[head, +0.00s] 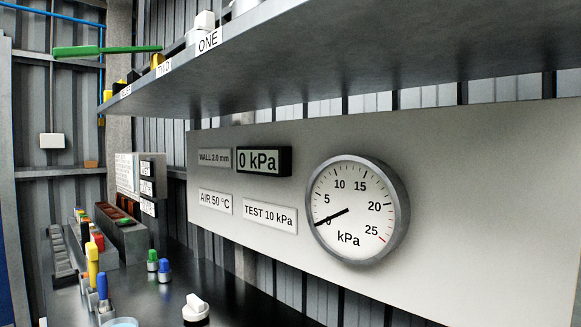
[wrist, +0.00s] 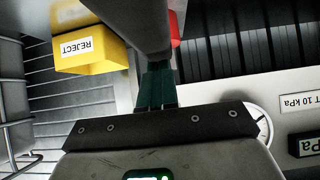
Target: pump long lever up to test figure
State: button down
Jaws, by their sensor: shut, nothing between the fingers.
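A long green bar with a thicker grip at its left end (head: 78,51) lies roughly level at the upper left of the head view; I cannot tell for sure that it is the long lever. The round gauge (head: 359,210) has its needle at 0 kPa. The digital display (head: 264,162) reads 0 kPa. The plate below it (head: 269,216) says TEST 10 kPa. My gripper (wrist: 157,85) shows only in the wrist view, shut and empty. A red thing (wrist: 175,28) is partly hidden behind my arm parts there.
A grey shelf (head: 330,75) labelled ONE and TWO overhangs the gauge panel (head: 480,180). The dark bench below holds a white knob (head: 196,310), green and blue capped pieces (head: 164,271) and several coloured items at left. A yellow REJECT bin (wrist: 95,62) shows in the wrist view.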

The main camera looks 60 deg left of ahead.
jog(key=shift+f+b, duration=0.4)
jog(key=shift+f, duration=0.25)
jog(key=shift+r, duration=0.1)
notch_tip(320, 180, up, 10)
jog(key=p, duration=0.8)
jog(key=shift+p, duration=0.3)
dwell(0.5)
